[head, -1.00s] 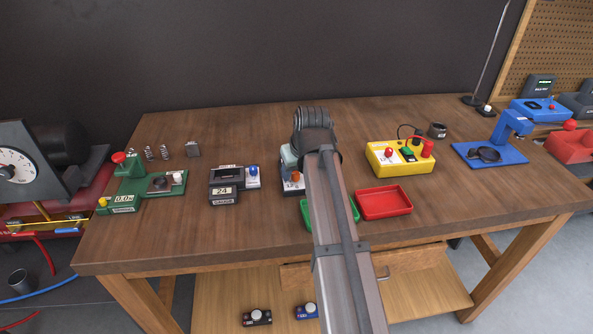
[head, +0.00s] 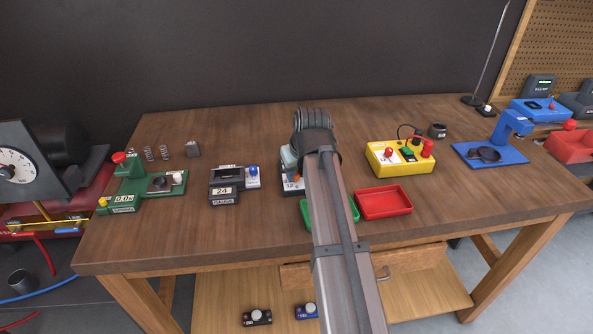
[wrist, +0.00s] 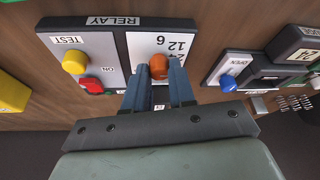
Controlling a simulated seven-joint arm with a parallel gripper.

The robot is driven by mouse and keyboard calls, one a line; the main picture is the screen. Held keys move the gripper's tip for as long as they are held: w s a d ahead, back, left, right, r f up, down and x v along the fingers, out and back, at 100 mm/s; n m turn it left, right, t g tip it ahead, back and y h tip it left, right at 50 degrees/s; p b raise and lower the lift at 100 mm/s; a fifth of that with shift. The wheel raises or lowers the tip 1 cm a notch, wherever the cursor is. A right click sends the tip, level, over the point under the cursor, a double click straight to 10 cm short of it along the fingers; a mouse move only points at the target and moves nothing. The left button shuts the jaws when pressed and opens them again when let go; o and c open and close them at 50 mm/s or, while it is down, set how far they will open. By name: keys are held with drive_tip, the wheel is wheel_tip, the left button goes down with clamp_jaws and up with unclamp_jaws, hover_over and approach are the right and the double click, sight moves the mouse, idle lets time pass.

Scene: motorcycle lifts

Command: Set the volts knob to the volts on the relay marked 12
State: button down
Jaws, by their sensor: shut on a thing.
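The orange volts knob (wrist: 160,61) sits on a white dial plate printed 6, 12 and 24 in the wrist view. Its box (wrist: 102,21) bears a RELAY label. My gripper (wrist: 160,72) is shut on the knob, one dark blue finger on each side. The 24 is partly covered by the fingers, and the knob's pointer is not clear. In the head view my arm hides most of this box; a bit of it with a 12 (head: 291,184) and the knob (head: 297,177) shows at the arm's left. A separate relay marked 12 cannot be made out.
On the same box are a yellow TEST button (wrist: 75,62) and a red switch (wrist: 91,86). A gauge box reading 24 (head: 222,191) with a blue knob stands left. A red tray (head: 384,202) and a yellow box (head: 400,158) stand right. A green tray lies partly under my arm.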

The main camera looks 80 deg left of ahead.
drive_tip(key=n, duration=0.2)
drive_tip(key=n+g, duration=0.1)
drive_tip(key=n, duration=0.1)
drive_tip(key=shift+w+a+n+g+h, duration=0.15)
drive_tip(key=shift+n+g+h, duration=0.15)
drive_tip(key=shift+h, duration=0.1)
drive_tip(key=shift+n+g+h, duration=0.6)
drive_tip(key=shift+n, duration=1.5)
drive_tip(key=c, duration=0.9)
unclamp_jaws()
drive_tip(key=shift+c, duration=0.2)
drive_tip(key=shift+r, duration=0.1)
drive_tip(key=v, duration=1.3)
drive_tip(key=shift+r, duration=0.35)
